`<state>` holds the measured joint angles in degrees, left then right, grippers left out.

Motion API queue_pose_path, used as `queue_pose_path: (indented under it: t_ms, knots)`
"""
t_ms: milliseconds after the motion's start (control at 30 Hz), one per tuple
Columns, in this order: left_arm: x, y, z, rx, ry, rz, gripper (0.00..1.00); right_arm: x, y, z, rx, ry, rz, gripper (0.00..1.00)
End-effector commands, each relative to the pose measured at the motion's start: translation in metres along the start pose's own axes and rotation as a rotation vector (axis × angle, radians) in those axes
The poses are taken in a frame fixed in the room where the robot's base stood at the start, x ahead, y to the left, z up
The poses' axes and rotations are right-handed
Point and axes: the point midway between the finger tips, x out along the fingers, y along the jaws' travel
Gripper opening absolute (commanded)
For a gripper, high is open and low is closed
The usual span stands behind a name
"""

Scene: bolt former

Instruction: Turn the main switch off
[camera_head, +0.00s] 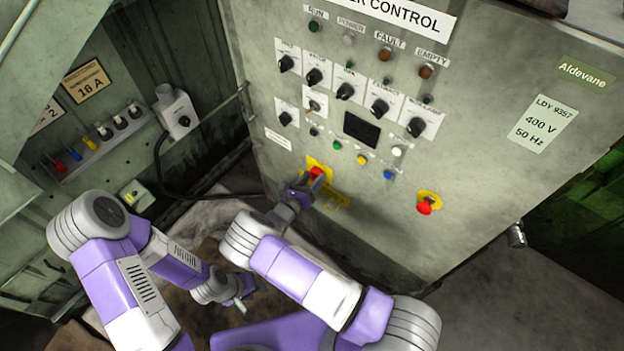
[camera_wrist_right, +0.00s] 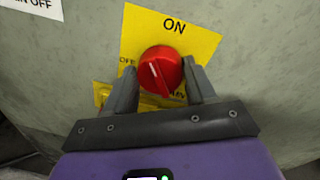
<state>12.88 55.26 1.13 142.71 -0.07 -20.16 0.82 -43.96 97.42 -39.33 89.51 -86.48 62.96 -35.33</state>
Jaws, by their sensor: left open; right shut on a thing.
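The main switch (camera_wrist_right: 160,70) is a round red knob on a yellow plate (camera_wrist_right: 200,42) marked ON at the top and OFF at the left. In the head view the red knob (camera_head: 316,172) sits low on the grey cabinet front, partly hidden by my right gripper. My right gripper (camera_wrist_right: 160,82) is shut on the knob, one finger on each side. My left gripper (camera_head: 240,301) is open and empty, low in front of the cabinet, away from the switch.
The grey control cabinet (camera_head: 480,170) carries several black selector knobs, lamps and buttons above the switch. A red emergency button (camera_head: 425,207) is to the right. A grey socket box (camera_head: 176,112) with a black cable (camera_head: 165,180) is at the left.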

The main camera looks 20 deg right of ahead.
Motion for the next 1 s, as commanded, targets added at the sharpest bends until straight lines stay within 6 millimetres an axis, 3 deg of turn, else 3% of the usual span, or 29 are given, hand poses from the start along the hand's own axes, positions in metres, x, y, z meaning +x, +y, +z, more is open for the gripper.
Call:
queue_pose_path:
  t_ms: [600, 1000]
  knots:
    - [0.0029, -0.0011, -0.0001, 0.000, 0.000, 0.000, 0.43, 0.0003, 0.0025, 0.0005, -0.576, 0.044, -0.006, 0.25]
    - [0.0050, -0.0019, -0.0002, 0.000, 0.000, 0.000, 0.43, 0.0004, 0.0034, 0.0004, -0.856, 0.064, -0.010, 0.25]
